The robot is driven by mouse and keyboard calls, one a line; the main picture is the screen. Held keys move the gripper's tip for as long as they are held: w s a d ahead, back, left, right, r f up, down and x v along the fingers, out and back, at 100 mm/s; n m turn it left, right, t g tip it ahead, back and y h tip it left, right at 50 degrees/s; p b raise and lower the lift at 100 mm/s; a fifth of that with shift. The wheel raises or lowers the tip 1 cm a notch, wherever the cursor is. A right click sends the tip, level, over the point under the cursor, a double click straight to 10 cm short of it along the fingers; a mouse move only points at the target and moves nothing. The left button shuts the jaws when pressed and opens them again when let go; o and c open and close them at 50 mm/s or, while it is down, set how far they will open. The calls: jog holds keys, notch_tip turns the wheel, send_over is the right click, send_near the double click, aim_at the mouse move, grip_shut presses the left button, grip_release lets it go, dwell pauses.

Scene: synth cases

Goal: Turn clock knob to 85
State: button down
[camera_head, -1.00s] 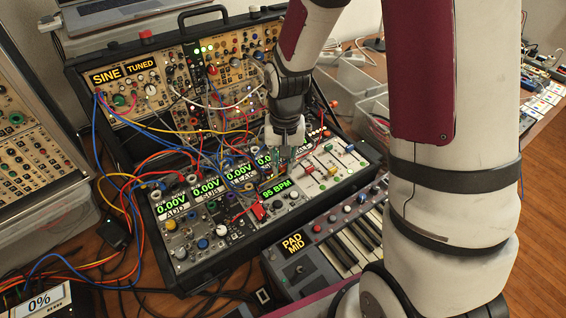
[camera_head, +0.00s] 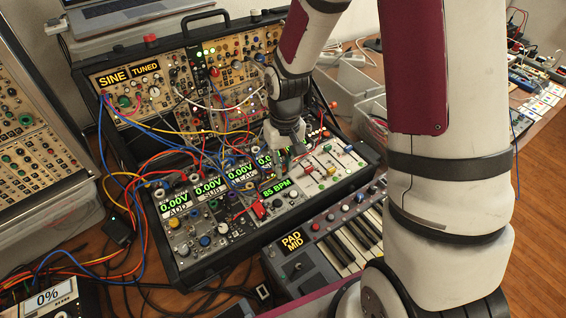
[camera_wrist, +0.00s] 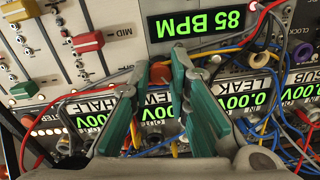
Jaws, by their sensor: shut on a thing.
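The clock display (camera_head: 277,188) on the synth case reads 85 BPM in green. It is also large in the wrist view (camera_wrist: 210,22). My gripper (camera_head: 286,160) reaches down to the panel behind this display. In the wrist view its two green fingers (camera_wrist: 158,68) are shut on an orange-red knob (camera_wrist: 160,73), which I take to be the clock knob. The fingers hide its sides, and no pointer mark on it can be made out.
Patch cables (camera_head: 185,135) hang around the modules close to my gripper. Sliders with coloured caps (camera_wrist: 88,41) lie on the left in the wrist view. A keyboard (camera_head: 345,250) stands in front of the case, with clear bins (camera_head: 350,80) behind right.

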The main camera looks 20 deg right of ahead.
aim_at(284, 167)
jog(key=c, duration=1.5)
grip_release()
jog(key=shift+d+r, duration=0.15)
jog(key=shift+r, duration=5.85)
